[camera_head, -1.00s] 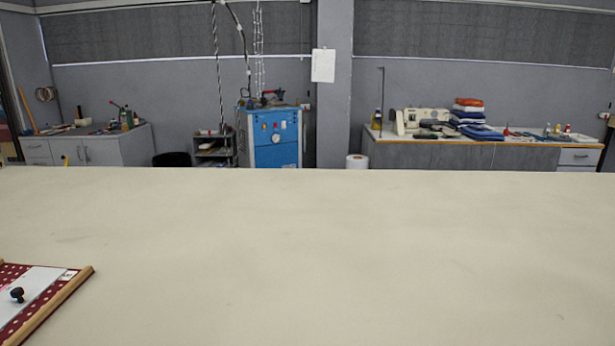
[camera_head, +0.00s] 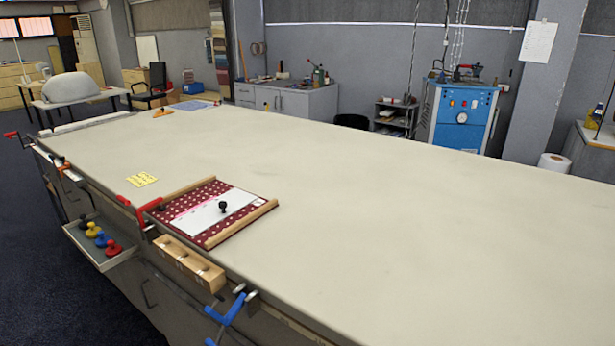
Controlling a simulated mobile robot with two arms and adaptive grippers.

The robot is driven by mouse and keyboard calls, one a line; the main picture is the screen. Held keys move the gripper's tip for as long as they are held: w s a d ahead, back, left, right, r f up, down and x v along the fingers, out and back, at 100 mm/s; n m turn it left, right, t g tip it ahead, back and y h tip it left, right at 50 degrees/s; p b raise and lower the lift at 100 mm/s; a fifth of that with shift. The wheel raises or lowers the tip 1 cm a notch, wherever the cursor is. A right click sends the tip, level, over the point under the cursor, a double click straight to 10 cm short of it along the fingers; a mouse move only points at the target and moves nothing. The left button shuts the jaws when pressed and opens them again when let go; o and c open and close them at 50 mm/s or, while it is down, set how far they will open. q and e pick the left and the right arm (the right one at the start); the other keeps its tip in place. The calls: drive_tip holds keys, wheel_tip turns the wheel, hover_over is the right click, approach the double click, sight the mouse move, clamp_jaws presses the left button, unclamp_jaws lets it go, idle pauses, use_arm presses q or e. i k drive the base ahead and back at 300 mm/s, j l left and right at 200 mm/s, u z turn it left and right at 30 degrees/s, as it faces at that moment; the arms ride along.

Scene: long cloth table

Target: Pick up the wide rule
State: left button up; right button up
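A flat white plate (camera_head: 214,212) with an upright black knob (camera_head: 222,206) lies on a red cloth with white dots (camera_head: 182,203) near the front edge of the long table. It may be the wide rule; I cannot tell for certain. Wooden bars (camera_head: 241,224) lie along two sides of the cloth. Neither of my grippers shows in the view.
The cream table (camera_head: 380,220) is mostly bare. A red clamp (camera_head: 148,211), a wooden block (camera_head: 190,262) and a blue clamp (camera_head: 228,308) sit along its front edge. A tray (camera_head: 104,246) holds several coloured knobs. A yellow sheet (camera_head: 141,179) lies left of the cloth.

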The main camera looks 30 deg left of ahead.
sight(196, 221)
drive_tip(key=u, duration=1.65)
drive_tip(key=i+j+z, duration=0.1)
drive_tip(key=z, duration=0.2)
drive_tip(key=j+z, duration=0.1)
drive_tip(key=z, duration=0.2)
drive_tip(key=i+j+z, duration=0.1)
drive_tip(key=j, duration=0.25)
drive_tip(key=i+j+z, duration=0.25)
drive_tip(key=j, duration=0.4)
drive_tip(key=i+j+z, duration=0.15)
drive_tip(key=j, duration=0.25)
drive_tip(key=i+j+z, duration=0.1)
drive_tip(key=j, duration=0.25)
